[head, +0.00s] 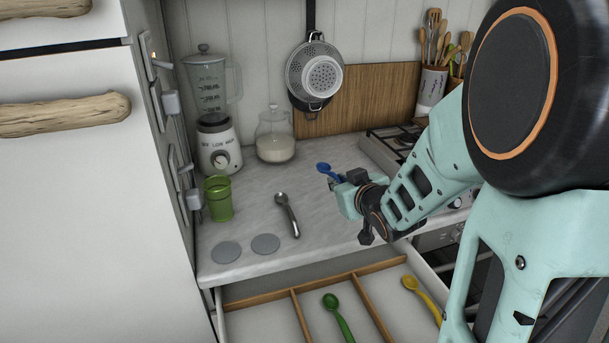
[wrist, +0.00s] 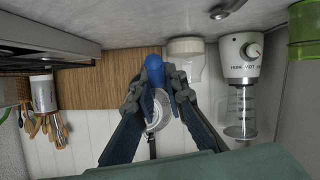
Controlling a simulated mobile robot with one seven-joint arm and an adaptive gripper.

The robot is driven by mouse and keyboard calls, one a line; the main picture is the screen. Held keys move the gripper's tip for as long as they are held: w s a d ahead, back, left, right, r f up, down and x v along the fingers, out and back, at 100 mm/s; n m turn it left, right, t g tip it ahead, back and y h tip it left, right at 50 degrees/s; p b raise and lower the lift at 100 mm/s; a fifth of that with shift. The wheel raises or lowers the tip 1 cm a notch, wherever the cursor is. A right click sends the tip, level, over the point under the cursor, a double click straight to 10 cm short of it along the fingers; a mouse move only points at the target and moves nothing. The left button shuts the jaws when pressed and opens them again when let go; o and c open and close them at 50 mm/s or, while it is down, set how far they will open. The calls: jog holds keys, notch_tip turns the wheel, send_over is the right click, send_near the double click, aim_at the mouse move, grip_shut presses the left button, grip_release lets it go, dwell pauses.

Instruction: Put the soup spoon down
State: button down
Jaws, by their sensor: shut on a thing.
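A blue spoon (head: 325,169), the likely soup spoon, is held above the counter in the head view. My gripper (head: 340,181) is shut on it, and the blue end sticks out past the fingers to the upper left. In the wrist view, the blue spoon (wrist: 154,68) sits between the two dark fingertips of my gripper (wrist: 156,92). The rest of the spoon is mostly hidden by the fingers. The grey counter (head: 325,215) lies below it; I cannot tell the exact height of the gap.
A metal spoon or scoop (head: 287,214), two grey discs (head: 265,244), a green cup (head: 218,199), a blender (head: 216,140) and a jar (head: 275,140) stand on the counter. An open divided drawer (head: 262,322) below holds a green spoon (head: 335,312) and a yellow spoon (head: 420,294).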

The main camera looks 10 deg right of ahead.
jog(key=b, duration=0.4)
send_over(328, 207)
jog(key=f, duration=0.6)
jog(key=shift+s+f, duration=0.2)
jog(key=shift+f, duration=0.15)
jog(key=shift+w+f+b, duration=0.15)
jog(key=shift+f+b, duration=0.4)
jog(key=shift+f, duration=0.3)
jog(key=shift+w+f+b, duration=0.1)
jog(key=shift+f+b, duration=0.45)
jog(key=shift+f, duration=0.3)
jog(key=shift+f, duration=0.2)
jog(key=c, duration=2)
grip_release()
jog(key=shift+o, duration=0.2)
